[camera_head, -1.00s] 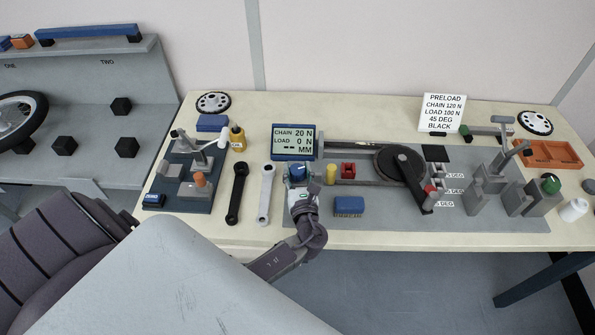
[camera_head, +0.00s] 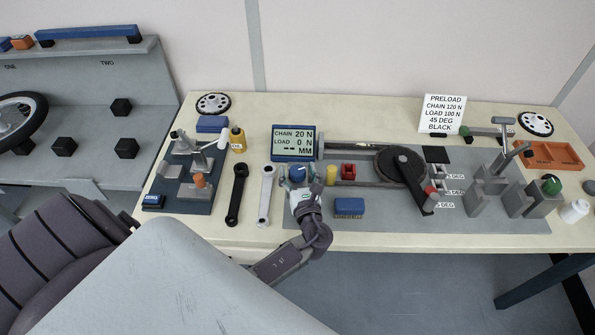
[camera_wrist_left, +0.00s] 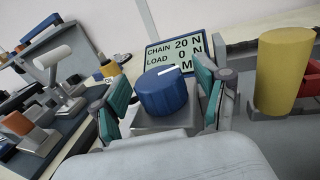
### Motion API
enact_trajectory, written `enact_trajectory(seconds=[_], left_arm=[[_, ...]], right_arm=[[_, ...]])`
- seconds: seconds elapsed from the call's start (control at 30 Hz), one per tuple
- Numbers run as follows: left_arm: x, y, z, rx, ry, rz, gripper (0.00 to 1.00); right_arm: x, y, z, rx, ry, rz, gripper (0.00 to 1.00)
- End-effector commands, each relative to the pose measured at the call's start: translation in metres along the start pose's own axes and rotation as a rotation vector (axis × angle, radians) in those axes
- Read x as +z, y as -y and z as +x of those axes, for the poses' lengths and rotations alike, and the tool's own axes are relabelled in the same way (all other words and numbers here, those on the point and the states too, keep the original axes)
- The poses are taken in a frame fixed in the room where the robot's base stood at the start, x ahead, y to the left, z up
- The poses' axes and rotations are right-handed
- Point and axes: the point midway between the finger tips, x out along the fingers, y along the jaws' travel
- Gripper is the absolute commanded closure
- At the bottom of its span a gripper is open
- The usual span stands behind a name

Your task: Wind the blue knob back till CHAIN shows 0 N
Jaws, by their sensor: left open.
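The blue knob (camera_head: 297,173) sits on a grey block at the front of the display. In the left wrist view the blue knob (camera_wrist_left: 162,92) has a white mark on its top. My left gripper (camera_head: 298,177) is open around the knob. In the left wrist view the fingers of my left gripper (camera_wrist_left: 160,100) stand on either side of the knob, with gaps visible. The display (camera_head: 293,142) reads CHAIN 20 N, LOAD 0 N and -- MM. It also shows in the left wrist view (camera_wrist_left: 176,55). My right gripper is not in view.
A yellow cylinder (camera_head: 331,175) and a red block (camera_head: 348,171) stand just right of the knob. A blue brush (camera_head: 349,207) lies in front. A crank wheel (camera_head: 391,165) is further right.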

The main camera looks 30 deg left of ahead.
Motion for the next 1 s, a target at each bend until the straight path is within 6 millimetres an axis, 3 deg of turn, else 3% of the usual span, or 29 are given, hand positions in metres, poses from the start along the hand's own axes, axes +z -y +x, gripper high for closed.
enact_trajectory(seconds=[0.27, 0.7, 1.0], left_arm=[[-0.001, 0.0, -0.011, -0.001, -0.003, 0.0, 0.27], [-0.001, 0.0, -0.098, -0.001, -0.003, -0.001, 0.27], [0.0, 0.0, -0.12, 0.001, 0.0, 0.0, 0.27]], right_arm=[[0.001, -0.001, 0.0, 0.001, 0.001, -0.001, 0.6], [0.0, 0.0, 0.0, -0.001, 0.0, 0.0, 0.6], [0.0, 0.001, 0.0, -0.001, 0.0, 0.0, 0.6]])
